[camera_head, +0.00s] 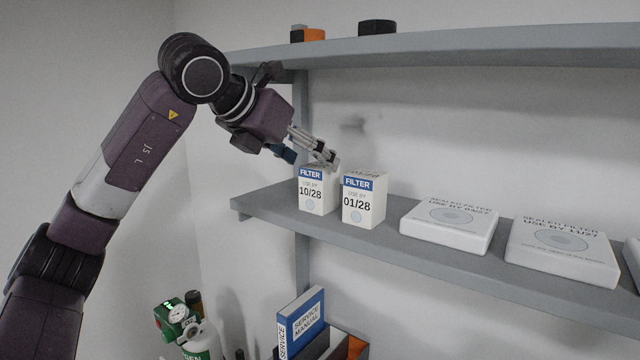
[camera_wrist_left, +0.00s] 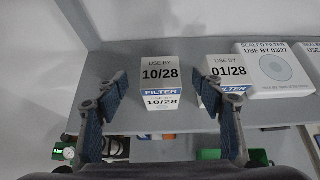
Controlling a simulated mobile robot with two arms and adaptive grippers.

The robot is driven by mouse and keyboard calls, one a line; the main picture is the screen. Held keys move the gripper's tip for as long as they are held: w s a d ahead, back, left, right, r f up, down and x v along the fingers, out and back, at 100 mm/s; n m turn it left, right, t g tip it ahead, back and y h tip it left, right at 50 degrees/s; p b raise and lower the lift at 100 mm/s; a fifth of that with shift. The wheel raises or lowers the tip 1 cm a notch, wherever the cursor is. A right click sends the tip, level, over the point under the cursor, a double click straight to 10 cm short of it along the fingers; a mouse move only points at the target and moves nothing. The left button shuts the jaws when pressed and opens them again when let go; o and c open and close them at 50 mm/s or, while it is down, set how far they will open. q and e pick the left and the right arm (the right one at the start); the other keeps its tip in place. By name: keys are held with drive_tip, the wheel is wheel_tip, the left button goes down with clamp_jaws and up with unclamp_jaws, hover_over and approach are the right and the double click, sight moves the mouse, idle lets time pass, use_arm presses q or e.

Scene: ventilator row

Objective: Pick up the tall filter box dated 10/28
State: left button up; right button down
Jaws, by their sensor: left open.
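The tall filter box dated 10/28 (camera_head: 313,193) stands upright on the middle shelf, white with a blue FILTER band. It also shows in the left wrist view (camera_wrist_left: 161,76). Close to its right stands a similar box dated 01/28 (camera_head: 363,203), also in the left wrist view (camera_wrist_left: 228,72). My left gripper (camera_head: 328,158) is open and empty at the top of the 10/28 box, covering part of its upper edge. In the left wrist view the 10/28 box lies between the fingers (camera_wrist_left: 165,82), and the right finger overlaps the 01/28 box. I cannot tell whether the fingers touch either box.
Flat sealed filter boxes (camera_head: 450,227) (camera_head: 562,253) lie farther right on the grey shelf (camera_head: 275,206). Below are a blue service manual (camera_head: 302,322) and a green cylinder (camera_head: 200,340). The shelf's left end is bare.

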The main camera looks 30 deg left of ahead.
sight(318, 166)
use_arm(q)
drive_tip(key=p+x, duration=0.1)
drive_tip(key=x, duration=0.2)
drive_tip(key=shift+x, duration=0.85)
drive_tip(key=shift+s+r, duration=0.1)
drive_tip(key=c, duration=1.3)
drive_tip(key=shift+o, duration=0.2)
use_arm(e)
drive_tip(key=shift+w+r, duration=0.15)
drive_tip(key=shift+r, duration=0.7)
drive_tip(key=shift+f, duration=0.1)
